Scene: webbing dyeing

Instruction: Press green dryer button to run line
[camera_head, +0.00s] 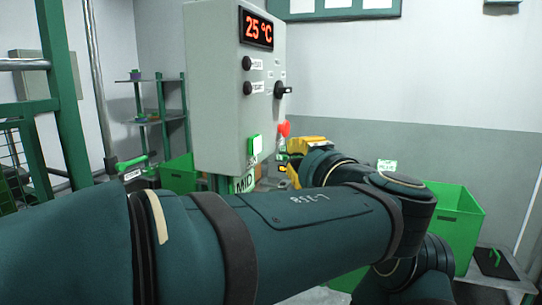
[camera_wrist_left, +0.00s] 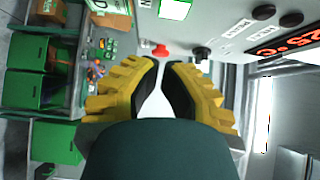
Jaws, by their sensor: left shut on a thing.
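The grey control box (camera_head: 215,90) carries a bright green-edged square (camera_head: 255,146) low on its front; it shows at the top of the left wrist view (camera_wrist_left: 174,9). A red mushroom knob (camera_head: 284,129) sits on the box's side, also in the wrist view (camera_wrist_left: 160,50). A small green patch (camera_head: 281,144) shows below the knob; I cannot tell whether it is a button. My left gripper (camera_wrist_left: 163,64), with yellow fingers, is close to the box, its tips near the red knob. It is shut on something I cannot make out. My right gripper is out of view.
The display (camera_head: 256,29) reads 25 °C. A black switch (camera_head: 281,90) sticks out of the box's side. Green bins (camera_head: 455,222) stand at the right and behind the box. A shelf rack (camera_head: 155,118) stands at the back left.

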